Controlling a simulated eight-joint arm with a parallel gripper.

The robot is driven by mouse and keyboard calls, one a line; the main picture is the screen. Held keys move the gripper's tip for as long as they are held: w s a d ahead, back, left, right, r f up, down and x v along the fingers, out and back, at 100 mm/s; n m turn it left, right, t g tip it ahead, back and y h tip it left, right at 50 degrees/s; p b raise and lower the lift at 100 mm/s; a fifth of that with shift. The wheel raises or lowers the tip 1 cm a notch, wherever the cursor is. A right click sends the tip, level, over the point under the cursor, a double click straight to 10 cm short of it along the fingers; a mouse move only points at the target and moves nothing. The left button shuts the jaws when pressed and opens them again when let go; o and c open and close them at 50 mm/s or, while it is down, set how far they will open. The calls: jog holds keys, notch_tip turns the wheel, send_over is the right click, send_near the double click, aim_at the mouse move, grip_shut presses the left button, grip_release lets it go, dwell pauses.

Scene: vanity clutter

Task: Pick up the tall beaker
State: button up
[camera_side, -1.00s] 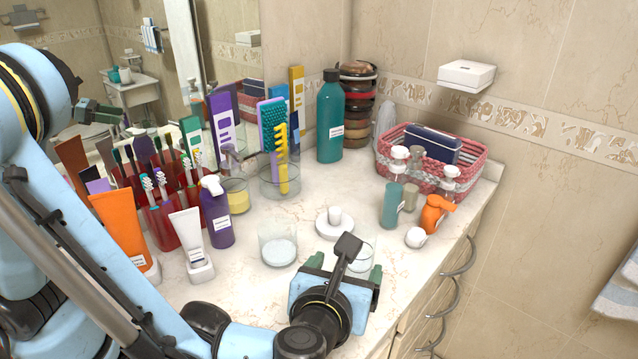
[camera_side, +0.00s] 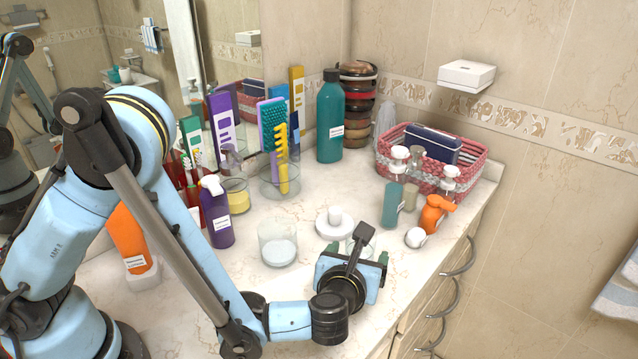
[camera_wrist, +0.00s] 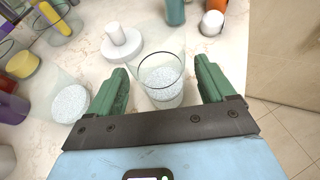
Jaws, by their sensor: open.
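A clear glass beaker (camera_wrist: 162,80) stands upright on the counter between my two green fingers in the wrist view, with space on both sides. In the side view only the upper part of this beaker (camera_side: 365,237) shows; my gripper hides the rest. My gripper (camera_wrist: 160,68) is open and empty, low over the counter and pointing at the beaker. In the side view my gripper (camera_side: 358,252) is at the front right of the counter. A wider glass (camera_side: 278,243) with white contents stands to its left.
A white round lidded dish (camera_side: 335,222) is just behind the beaker. A white jar (camera_side: 415,237), an orange bottle (camera_side: 434,212) and a teal pump bottle (camera_side: 392,205) stand to the right. The counter edge is close on the right. A purple bottle (camera_side: 216,212) stands further left.

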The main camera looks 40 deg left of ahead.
jog(key=shift+x, duration=1.45)
jog(key=shift+c, duration=0.3)
jog(key=c, duration=1.1)
jog(key=shift+o, duration=0.2)
jog(key=shift+r, duration=0.2)
jog(key=shift+r, duration=1.75)
jog(key=s+d+r, duration=0.7)
jog(key=s, duration=0.1)
jog(key=shift+s+d, duration=0.25)
jog(key=shift+s, duration=0.15)
